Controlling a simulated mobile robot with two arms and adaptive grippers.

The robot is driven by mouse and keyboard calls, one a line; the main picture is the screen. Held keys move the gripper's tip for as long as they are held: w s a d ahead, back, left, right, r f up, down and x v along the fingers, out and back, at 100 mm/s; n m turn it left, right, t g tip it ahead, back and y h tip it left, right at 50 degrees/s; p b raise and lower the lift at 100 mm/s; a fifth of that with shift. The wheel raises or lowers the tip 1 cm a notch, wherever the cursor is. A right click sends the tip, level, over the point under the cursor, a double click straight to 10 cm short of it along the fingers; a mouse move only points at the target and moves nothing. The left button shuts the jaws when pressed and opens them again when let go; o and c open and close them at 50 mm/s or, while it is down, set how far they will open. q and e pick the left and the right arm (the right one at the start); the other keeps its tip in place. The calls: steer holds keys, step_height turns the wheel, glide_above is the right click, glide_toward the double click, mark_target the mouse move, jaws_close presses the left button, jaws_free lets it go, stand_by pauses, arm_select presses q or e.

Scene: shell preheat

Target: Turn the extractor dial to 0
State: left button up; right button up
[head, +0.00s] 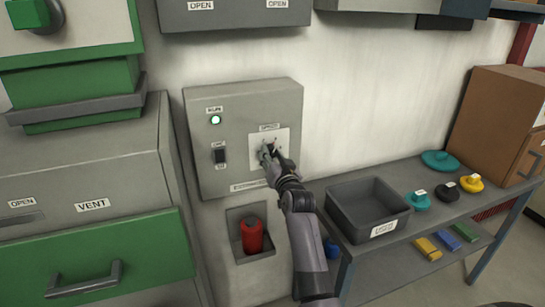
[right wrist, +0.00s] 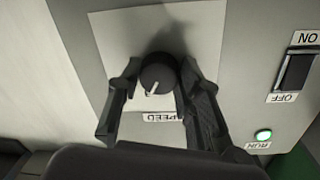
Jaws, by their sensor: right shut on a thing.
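The extractor dial is a round black knob (right wrist: 158,74) with a white pointer mark, on a pale plate of the grey control box (head: 290,100). In the right wrist view the picture is upside down, and the pointer is towards the SPEED label (right wrist: 160,117), slightly to the left. My right gripper (head: 270,156) is at the dial and mostly hides it in the head view. Its two fingers are shut on the dial, one on each side, in the right wrist view (right wrist: 158,88). My left gripper is not in view.
On the box, the RUN lamp (head: 215,119) glows green above an ON/OFF switch (head: 220,155). A red object (head: 252,236) sits in a recess below. A grey tray (head: 338,207) stands on the bench at right. A green-fronted VENT cabinet (head: 130,190) stands at left.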

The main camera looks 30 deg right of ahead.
steer(key=shift+c, duration=1.2)
steer(key=shift+n, duration=0.3)
steer(key=n, duration=0.4)
steer(key=shift+n+p, duration=0.3)
steer(key=shift+n, duration=0.1)
steer(key=n, duration=0.6)
steer(key=shift+d+n+t, duration=0.15)
steer(key=shift+n+t, duration=0.15)
steer(key=n, duration=0.3)
steer(key=n+y, duration=0.1)
steer(key=n, duration=0.2)
steer(key=shift+d+n+t+p, duration=0.1)
steer(key=shift+n+t+p, duration=0.2)
steer(key=shift+n, duration=0.1)
steer(key=n, duration=0.6)
steer(key=shift+p, duration=0.35)
steer(key=shift+s+n+y, duration=0.1)
steer(key=shift+n+y, duration=0.2)
